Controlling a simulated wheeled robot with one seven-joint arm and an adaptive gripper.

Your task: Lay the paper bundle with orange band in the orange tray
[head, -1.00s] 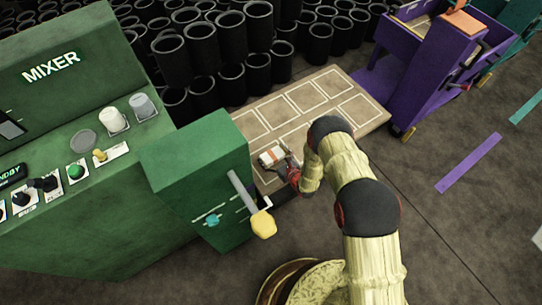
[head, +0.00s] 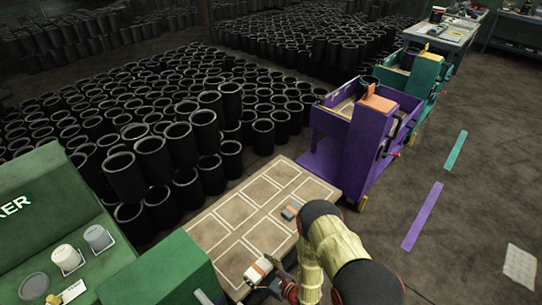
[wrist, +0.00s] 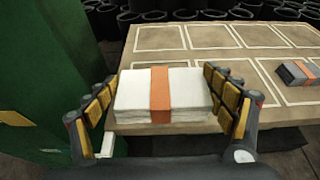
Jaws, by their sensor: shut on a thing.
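The white paper bundle with an orange band (head: 258,268) is in my gripper (head: 272,280), at the near edge of the low table. In the wrist view the bundle (wrist: 187,92) lies level between the two padded fingers of my gripper (wrist: 162,88), which press on its ends. The table's near edge shows behind and below it. I cannot tell how far it is above the tabletop. An orange flat top (head: 379,98) sits on the purple cart's post; I cannot tell whether it is a tray. No other orange tray can be made out.
The low table (head: 228,211) has white outlined rectangles. A grey bundle with an orange band (wrist: 296,73) lies on its right. The green machine (head: 60,225) stands close on the left. Black sleeves (head: 153,157) crowd behind. The purple cart (head: 362,150) is beyond; floor at right is open.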

